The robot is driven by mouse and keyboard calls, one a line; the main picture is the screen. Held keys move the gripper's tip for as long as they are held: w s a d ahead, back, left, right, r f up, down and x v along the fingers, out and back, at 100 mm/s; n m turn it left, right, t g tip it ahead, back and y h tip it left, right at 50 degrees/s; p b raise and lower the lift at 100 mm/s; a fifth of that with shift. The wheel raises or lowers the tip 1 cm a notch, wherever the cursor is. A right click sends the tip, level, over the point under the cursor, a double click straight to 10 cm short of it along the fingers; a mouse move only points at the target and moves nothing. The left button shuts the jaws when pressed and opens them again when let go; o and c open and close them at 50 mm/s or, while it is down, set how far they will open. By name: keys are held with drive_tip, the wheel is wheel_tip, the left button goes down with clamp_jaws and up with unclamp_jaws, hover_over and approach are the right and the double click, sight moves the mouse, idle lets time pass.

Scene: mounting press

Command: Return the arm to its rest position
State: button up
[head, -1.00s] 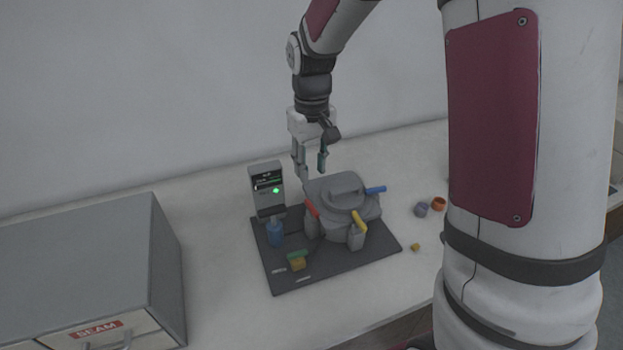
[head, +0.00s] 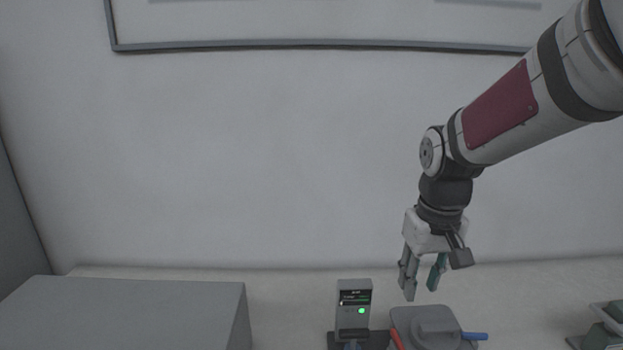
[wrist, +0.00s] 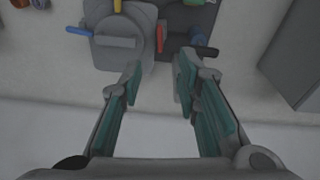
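My gripper (head: 422,283) hangs at the end of my raised arm, fingers pointing down, above and behind the grey mounting press (head: 424,322). In the wrist view the gripper (wrist: 157,82) is open, with a clear gap between its teal-padded fingers and nothing held. The press shows there too (wrist: 117,52), beyond the fingertips, with its blue, yellow and red handles around it. The lower part of the press is cut off in the head view.
A control box with a green light (head: 354,305) stands left of the press. A large grey cabinet (head: 120,312) is at the left. A green and grey object (head: 606,330) lies at the right edge. The wall (head: 250,160) is behind; the air left of my arm is free.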

drive_tip(key=s+r+t, duration=0.2)
drive_tip(key=s+r, duration=0.2)
drive_tip(key=s, duration=0.5)
drive_tip(key=s+r+m+t, duration=0.1)
drive_tip(key=s+r, duration=0.3)
drive_tip(key=s, duration=0.5)
drive_tip(key=shift+a+r+t, duration=0.2)
drive_tip(key=shift+a+t, duration=0.05)
drive_tip(key=shift+t, duration=0.35)
